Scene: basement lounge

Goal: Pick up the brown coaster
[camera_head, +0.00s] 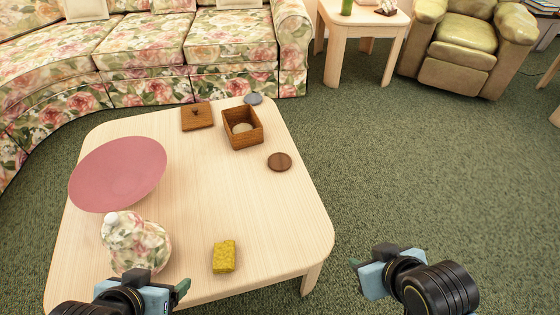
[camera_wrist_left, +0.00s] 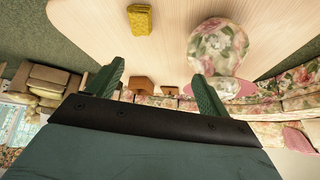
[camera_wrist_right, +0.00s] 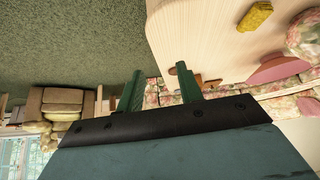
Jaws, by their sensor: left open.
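The brown coaster (camera_head: 279,162) is a dark round disc lying flat near the right edge of the pale wooden coffee table (camera_head: 205,190), in front of the open wooden box. My left gripper (camera_head: 158,290) is at the table's near edge by the floral jar, open and empty in the left wrist view (camera_wrist_left: 157,85). My right gripper (camera_head: 370,272) is over the carpet, right of the table and well apart from the coaster. It is open and empty in the right wrist view (camera_wrist_right: 158,82). The coaster is not clearly made out in either wrist view.
On the table are a pink plate (camera_head: 118,174), a floral jar (camera_head: 135,243), a yellow sponge-like block (camera_head: 224,256), an open wooden box (camera_head: 243,138), a wooden lid (camera_head: 197,117) and a grey disc (camera_head: 253,99). Carpet (camera_head: 400,180) right of the table is clear.

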